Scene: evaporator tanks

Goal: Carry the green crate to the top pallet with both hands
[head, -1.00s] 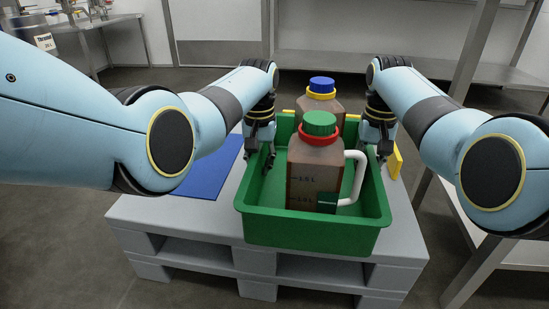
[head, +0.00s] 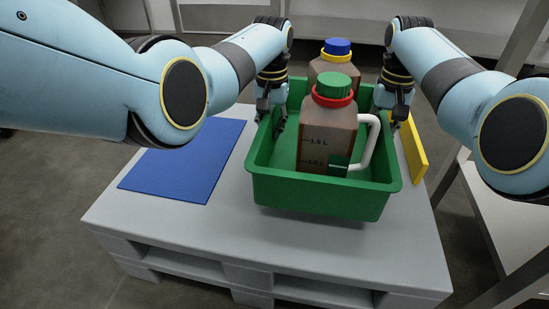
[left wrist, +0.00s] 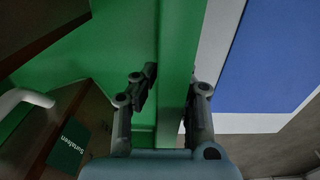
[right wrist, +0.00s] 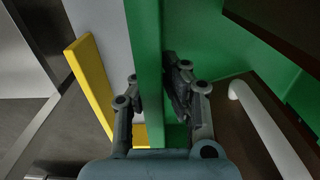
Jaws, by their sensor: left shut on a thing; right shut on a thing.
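The green crate (head: 318,197) is over the grey pallet top (head: 215,230), roughly level. A dark shadow lies under its front edge; I cannot tell how large any gap is. In it stand a brown jug with a green cap (head: 328,135) and a brown jug with a blue cap (head: 337,47) behind. My left gripper (head: 271,112) is shut on the left wall; the left wrist view shows its fingers (left wrist: 170,95) on both sides of the wall. My right gripper (head: 394,108) is shut on the right wall, its fingers (right wrist: 155,95) straddling it.
A flat blue panel (head: 185,165) lies on the pallet left of the crate. A yellow panel (head: 413,150) stands close by the crate's right side. A metal rack (head: 500,210) is at the right. Bare pallet top lies in front of the crate.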

